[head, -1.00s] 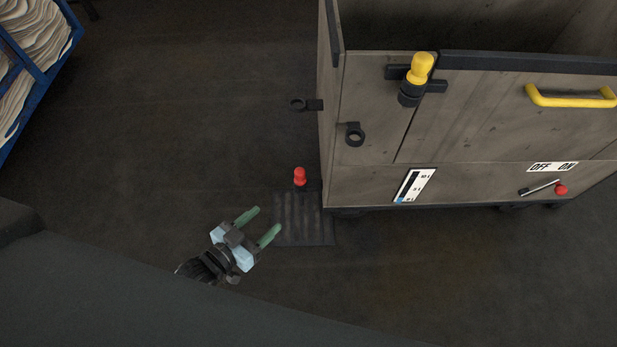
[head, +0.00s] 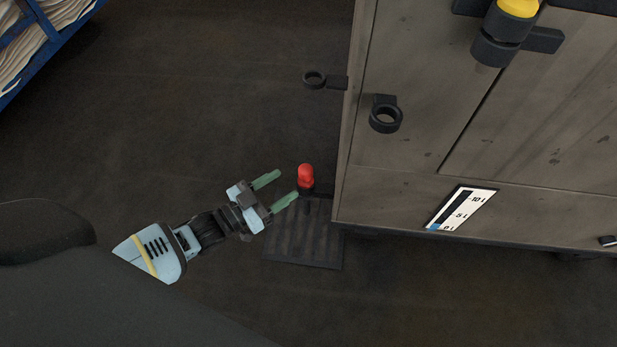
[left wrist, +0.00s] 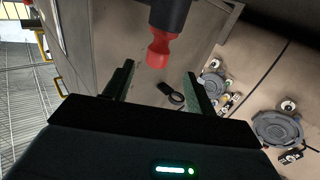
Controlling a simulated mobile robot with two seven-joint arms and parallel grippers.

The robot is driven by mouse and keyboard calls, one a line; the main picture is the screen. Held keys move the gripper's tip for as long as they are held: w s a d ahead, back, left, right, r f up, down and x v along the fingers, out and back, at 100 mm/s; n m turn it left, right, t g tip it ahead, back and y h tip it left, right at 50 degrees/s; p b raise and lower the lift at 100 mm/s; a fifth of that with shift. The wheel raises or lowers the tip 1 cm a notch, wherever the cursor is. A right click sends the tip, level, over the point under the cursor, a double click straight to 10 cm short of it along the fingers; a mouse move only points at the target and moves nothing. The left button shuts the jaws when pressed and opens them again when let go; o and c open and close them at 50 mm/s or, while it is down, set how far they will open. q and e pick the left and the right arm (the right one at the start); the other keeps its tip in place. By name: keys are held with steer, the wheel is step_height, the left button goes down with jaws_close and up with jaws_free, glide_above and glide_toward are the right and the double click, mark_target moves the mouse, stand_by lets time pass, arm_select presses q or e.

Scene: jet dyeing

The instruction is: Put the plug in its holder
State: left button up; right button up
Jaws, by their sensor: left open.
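Which belongs to the plug I cannot tell. My right gripper is not in view.
A ribbed floor grate (head: 305,240) lies below the plug. A blue rack (head: 45,25) stands far left. The floor between is clear.

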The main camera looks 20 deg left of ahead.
mark_target(300, 177)
arm_select(q)
steer(key=b+x, duration=0.3)
steer(key=x, duration=0.4)
steer(key=shift+s+d+f, duration=0.1)
steer(key=shift+d+f, duration=0.05)
steer(key=shift+w+d, duration=0.2)
steer(key=shift+w, duration=0.15)
steer(key=c, duration=1.1)
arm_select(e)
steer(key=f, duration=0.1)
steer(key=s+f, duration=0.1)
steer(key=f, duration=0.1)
arm_select(q)
steer(key=shift+r, duration=0.2)
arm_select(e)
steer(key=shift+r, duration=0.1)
